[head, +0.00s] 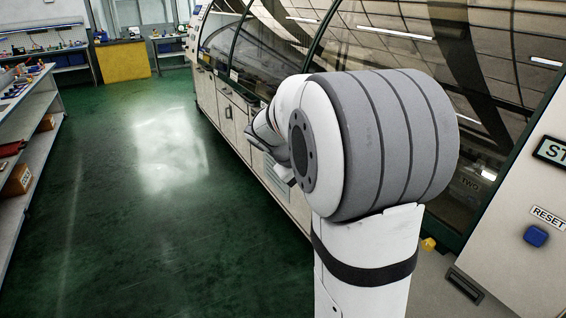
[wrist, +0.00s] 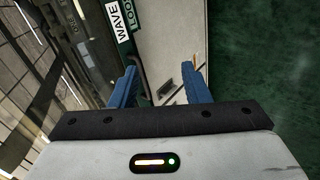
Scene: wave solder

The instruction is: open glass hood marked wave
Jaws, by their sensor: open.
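In the wrist view a white label reading WAVE (wrist: 118,18) sits on the dark lower frame of a glass hood (wrist: 62,70). A green label beside it, cut off by the picture edge, begins with LO. My gripper (wrist: 160,80) has two blue fingers spread apart with nothing held between them. The label lies past the left fingertip; I cannot tell the distance. In the head view curved glass hoods (head: 268,50) line the machine, and my arm hides part of them. Which one is marked WAVE is not readable there, and the fingers are hidden.
Light cabinet doors (head: 232,112) run below the hoods. A panel at right carries a blue RESET button (head: 536,236). Green floor (head: 150,220) is clear left of the machine. Shelving (head: 30,120) stands at far left and a yellow cabinet (head: 122,61) at the back.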

